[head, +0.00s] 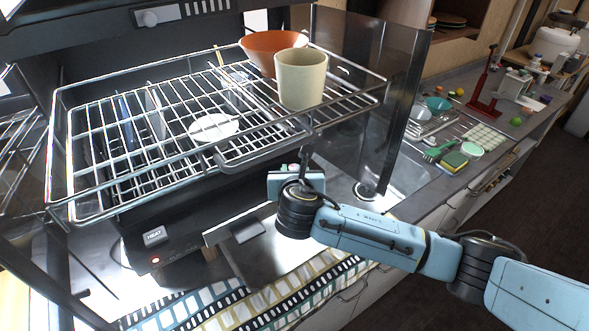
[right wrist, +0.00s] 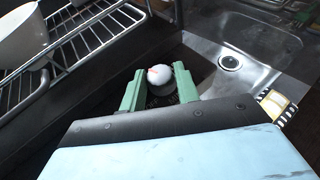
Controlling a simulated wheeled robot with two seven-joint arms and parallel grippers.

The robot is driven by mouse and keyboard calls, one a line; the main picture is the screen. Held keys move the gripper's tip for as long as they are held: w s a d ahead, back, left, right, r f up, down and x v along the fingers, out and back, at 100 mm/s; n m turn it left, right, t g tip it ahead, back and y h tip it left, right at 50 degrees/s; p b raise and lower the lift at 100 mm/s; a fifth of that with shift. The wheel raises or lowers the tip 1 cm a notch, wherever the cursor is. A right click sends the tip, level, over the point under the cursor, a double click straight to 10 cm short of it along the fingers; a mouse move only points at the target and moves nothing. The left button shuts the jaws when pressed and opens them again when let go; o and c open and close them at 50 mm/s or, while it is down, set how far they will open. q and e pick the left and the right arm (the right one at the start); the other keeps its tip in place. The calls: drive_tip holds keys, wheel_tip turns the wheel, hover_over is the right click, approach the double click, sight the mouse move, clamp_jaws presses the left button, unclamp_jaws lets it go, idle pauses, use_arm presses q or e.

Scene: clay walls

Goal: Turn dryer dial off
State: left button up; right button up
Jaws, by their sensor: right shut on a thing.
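The dish dryer is a dark unit with a wire rack (head: 160,130) above its base. Its dial is a round white knob (right wrist: 160,75) with a small red mark, between the green fingers of my right gripper (right wrist: 158,88) in the right wrist view. My right gripper (head: 296,180) is shut on the dial, under the rack's front right corner in the head view. The dial is mostly hidden there by the gripper and wrist. A HEAT label (head: 155,236) and a lit orange-red light (head: 155,260) show on the base front. My left gripper is not in view.
An orange bowl (head: 268,48), a beige cup (head: 301,80) and a white dish (head: 214,127) sit on the rack, close above my right gripper. A dark side panel (head: 370,60) stands to the right. A sink drain (right wrist: 230,62) lies beyond the gripper. A patterned towel (head: 260,300) hangs in front.

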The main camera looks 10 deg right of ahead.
drive_tip(key=n+y+p, duration=0.1)
drive_tip(key=y+p, duration=0.1)
drive_tip(key=n+y+p, duration=0.1)
drive_tip(key=n+p, duration=0.1)
drive_tip(key=shift+d+r+y, duration=0.2)
drive_tip(key=shift+d+y, duration=0.15)
drive_tip(key=shift+y, duration=0.05)
drive_tip(key=n+y+p, duration=0.2)
drive_tip(key=shift+d+g+y, duration=0.1)
drive_tip(key=shift+g+y, duration=0.2)
drive_tip(key=shift+w+f+n+g+y+p, duration=0.15)
drive_tip(key=shift+n+g+y+p, duration=0.15)
drive_tip(key=shift+n+y+p, duration=0.6)
drive_tip(key=shift+n, duration=0.4)
drive_tip(key=o, duration=0.7)
drive_tip(key=v, duration=1.3)
drive_tip(key=shift+d, duration=0.3)
